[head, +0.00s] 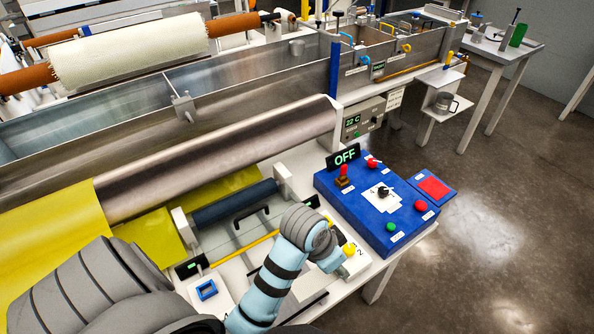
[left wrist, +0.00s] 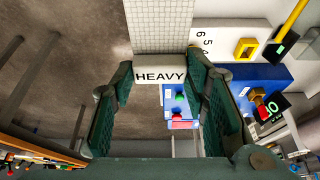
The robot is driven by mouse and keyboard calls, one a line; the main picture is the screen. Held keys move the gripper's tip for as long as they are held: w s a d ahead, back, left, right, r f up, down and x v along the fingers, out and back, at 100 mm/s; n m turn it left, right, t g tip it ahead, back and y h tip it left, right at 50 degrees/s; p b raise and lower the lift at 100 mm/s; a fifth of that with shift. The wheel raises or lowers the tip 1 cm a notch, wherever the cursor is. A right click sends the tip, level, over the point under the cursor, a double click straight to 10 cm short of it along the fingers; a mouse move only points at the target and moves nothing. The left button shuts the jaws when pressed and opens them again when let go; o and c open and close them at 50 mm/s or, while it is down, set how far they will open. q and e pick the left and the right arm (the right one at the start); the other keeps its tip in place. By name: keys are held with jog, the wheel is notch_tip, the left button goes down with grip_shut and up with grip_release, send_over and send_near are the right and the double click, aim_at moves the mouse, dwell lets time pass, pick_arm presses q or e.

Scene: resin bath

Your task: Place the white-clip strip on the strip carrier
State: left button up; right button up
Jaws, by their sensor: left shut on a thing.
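A white clip labelled HEAVY (left wrist: 160,73) is between the green fingers of my left gripper (left wrist: 158,88) in the left wrist view. The gripper is shut on it. A pale gridded strip (left wrist: 160,28) runs from the clip toward the top of that view. In the head view my left arm reaches over the front bench beside the blue control box, but its fingers, the clip and the strip are hidden. I cannot pick out the strip carrier with certainty in either view. My right gripper is not in view.
The blue control box (head: 375,208) with an OFF display (head: 343,157) stands right of my left arm. A dark roller (head: 236,203) and yellow sheet (head: 50,240) lie left. The long metal bath (head: 240,75) is behind. Open floor (head: 490,230) lies right.

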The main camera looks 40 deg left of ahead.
aim_at(319, 274)
pick_arm(q)
jog(key=s+a+m+g+h+p, duration=0.1)
jog(key=m, duration=0.2)
jog(key=s+a+m, duration=0.1)
jog(key=m, duration=0.2)
jog(key=s+a+m+g+h+p, duration=0.1)
jog(key=m, duration=0.3)
jog(key=shift+s+a+r+g+h+p, duration=0.15)
jog(key=shift+s+r+g+h+p, duration=0.15)
jog(key=shift+s+r, duration=0.1)
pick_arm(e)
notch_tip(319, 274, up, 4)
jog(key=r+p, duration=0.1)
pick_arm(q)
jog(key=a+f+m+g+b, duration=0.1)
jog(key=f+m+b, duration=0.1)
jog(key=f, duration=0.4)
jog(key=s+a+f+m+g+b, duration=0.1)
jog(key=f+m+b, duration=0.1)
jog(key=f, duration=0.4)
jog(key=s+a+f+m+g+b, duration=0.1)
jog(key=f+m+b, duration=0.2)
jog(key=f, duration=0.3)
jog(key=shift+a+f+m, duration=0.2)
jog(key=shift+a+m, duration=0.1)
jog(key=shift+a, duration=0.05)
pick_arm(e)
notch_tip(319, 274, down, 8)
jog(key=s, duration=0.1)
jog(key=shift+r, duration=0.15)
